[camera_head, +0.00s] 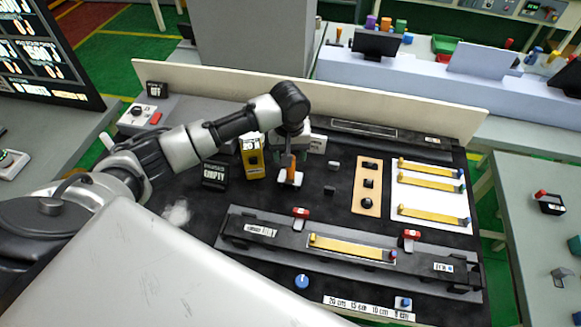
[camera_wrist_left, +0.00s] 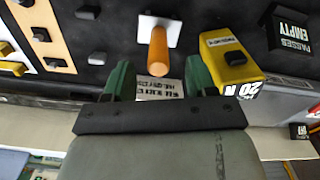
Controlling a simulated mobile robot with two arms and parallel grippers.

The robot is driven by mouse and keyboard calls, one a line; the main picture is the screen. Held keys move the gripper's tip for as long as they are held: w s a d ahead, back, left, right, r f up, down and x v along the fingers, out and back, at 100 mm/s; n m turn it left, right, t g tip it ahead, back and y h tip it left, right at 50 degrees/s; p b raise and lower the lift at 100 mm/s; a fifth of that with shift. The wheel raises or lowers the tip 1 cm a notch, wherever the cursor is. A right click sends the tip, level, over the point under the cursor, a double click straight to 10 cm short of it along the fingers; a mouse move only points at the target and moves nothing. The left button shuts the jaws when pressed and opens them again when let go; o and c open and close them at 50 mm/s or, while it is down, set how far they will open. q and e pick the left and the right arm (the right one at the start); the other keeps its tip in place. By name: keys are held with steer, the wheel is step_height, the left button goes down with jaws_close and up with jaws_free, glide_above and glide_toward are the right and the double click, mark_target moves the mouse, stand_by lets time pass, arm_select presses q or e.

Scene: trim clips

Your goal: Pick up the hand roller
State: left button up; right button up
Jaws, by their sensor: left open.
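The hand roller (camera_wrist_left: 158,48) shows as an orange upright handle over a small white pad. In the head view its orange handle (camera_head: 293,176) is partly hidden by my left gripper (camera_head: 290,158). In the left wrist view my left gripper (camera_wrist_left: 160,75) has its two green fingers wide apart. The handle lies ahead of the gap between them, with nothing visibly gripped. I cannot tell whether a finger touches it. The roller end is not clearly visible. My right gripper is not in view.
A yellow 20 N box (camera_head: 252,160) stands close left of the roller, with a black EMPTY box (camera_head: 215,174) beyond it. A wooden strip with black clips (camera_head: 367,184) and a white board with yellow trims (camera_head: 430,216) lie right. A long fixture (camera_head: 270,238) lies in front.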

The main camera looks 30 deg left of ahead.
arm_select(q)
steer(key=shift+w+f, duration=0.1)
steer(key=shift+f, duration=0.35)
steer(key=f, duration=0.1)
steer(key=f+p, duration=0.1)
steer(key=f, duration=0.1)
steer(key=f+p, duration=0.1)
steer(key=f, duration=0.1)
steer(key=shift+w+a+f, duration=0.1)
steer(key=shift+w, duration=0.2)
steer(key=shift+f, duration=0.25)
steer(key=shift+c, duration=1)
steer(key=c, duration=0.7)
jaws_close()
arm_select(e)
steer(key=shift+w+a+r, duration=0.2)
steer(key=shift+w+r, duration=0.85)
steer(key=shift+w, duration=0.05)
